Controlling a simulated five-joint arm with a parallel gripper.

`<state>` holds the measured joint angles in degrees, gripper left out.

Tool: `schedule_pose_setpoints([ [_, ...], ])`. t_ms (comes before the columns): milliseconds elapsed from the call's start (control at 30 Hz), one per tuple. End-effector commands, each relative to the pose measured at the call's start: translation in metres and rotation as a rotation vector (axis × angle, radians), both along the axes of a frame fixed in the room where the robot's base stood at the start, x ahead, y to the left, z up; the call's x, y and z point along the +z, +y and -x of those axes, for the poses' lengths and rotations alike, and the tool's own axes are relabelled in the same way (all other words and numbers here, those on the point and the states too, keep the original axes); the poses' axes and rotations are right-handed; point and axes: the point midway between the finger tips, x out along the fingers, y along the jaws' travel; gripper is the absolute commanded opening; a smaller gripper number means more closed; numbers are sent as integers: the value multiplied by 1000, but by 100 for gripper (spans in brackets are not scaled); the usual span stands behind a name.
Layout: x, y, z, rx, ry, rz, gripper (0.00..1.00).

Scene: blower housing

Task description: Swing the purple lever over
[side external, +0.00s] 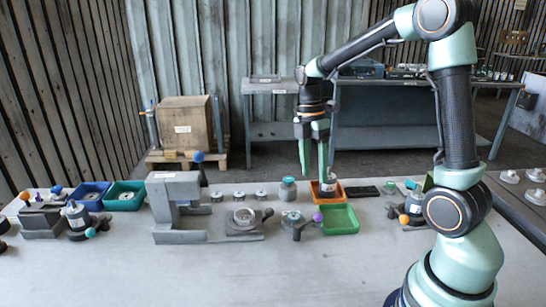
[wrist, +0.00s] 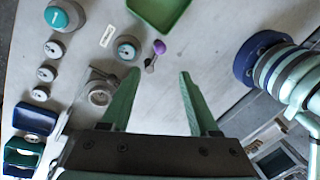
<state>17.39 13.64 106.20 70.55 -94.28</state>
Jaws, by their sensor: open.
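The purple lever has a round purple knob (side external: 317,217) on a short dark arm. It comes off a small grey round fixture (side external: 292,218) on the table, left of the green tray. In the wrist view the purple knob (wrist: 159,46) lies just beyond the fingertips, between their lines, with the round fixture (wrist: 126,50) to its left. My gripper (side external: 314,168) points down with its two green fingers apart and empty, above the table. In the wrist view my gripper (wrist: 158,74) shows a wide gap between the fingers. I see no contact with the lever.
A green tray (side external: 340,221) stands close to the right of the lever, and an orange tray (side external: 328,197) is behind it. A grey clamp-like stand (side external: 175,208) and a vise-like block (side external: 243,224) are to the left. The front of the table is clear.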

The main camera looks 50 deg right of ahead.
Motion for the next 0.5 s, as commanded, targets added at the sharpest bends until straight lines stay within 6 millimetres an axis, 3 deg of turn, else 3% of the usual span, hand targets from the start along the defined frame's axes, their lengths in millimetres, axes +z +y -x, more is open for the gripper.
schedule_pose_setpoints([
  [200, -1, 3, -1, 247, -12, -42, 61],
  [367, -10, 3, 1, 277, -11, -48, 61],
  [500, -31, 3, 6, 275, -9, -49, 61],
])
